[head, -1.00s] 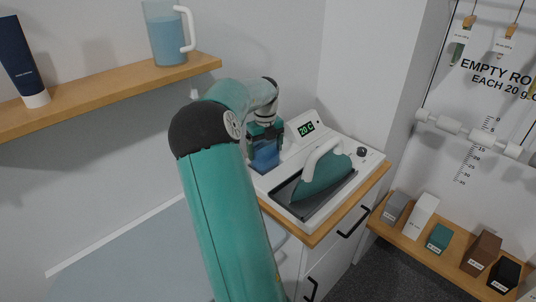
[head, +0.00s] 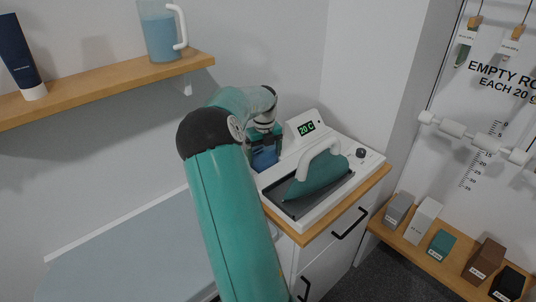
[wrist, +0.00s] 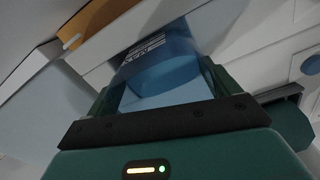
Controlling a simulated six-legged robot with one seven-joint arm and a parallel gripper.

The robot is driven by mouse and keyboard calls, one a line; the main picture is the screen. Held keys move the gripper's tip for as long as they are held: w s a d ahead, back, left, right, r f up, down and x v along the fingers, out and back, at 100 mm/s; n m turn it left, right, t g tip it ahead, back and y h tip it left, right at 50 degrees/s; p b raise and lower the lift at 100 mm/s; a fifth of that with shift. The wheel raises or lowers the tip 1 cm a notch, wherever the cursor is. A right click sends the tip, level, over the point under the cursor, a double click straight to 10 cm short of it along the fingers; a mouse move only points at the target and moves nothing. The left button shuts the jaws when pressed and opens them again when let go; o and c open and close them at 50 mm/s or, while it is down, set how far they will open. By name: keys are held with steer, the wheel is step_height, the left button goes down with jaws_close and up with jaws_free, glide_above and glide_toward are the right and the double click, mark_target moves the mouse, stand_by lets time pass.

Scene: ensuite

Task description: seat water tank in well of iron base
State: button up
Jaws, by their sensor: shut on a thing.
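The iron base (head: 291,209) is a white station with a "20 C" display on the wooden counter top. The teal iron (head: 319,177) with a white handle rests on its dark plate. My gripper (head: 268,148) is at the left end of the base and is shut on the blue water tank (head: 264,159).
A jug of blue water (head: 161,32) and a dark tube (head: 20,60) stand on the wall shelf (head: 110,88). Drawers with black handles (head: 349,224) are below the counter. Several boxes line a low shelf (head: 424,252) at right. A pale board (head: 130,255) is at lower left.

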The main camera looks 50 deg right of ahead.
steer(key=shift+w+a, duration=0.1)
steer(key=o, duration=1.1)
steer(key=shift+c, duration=0.2)
steer(key=shift+w, duration=0.1)
step_height(320, 180, up, 12)
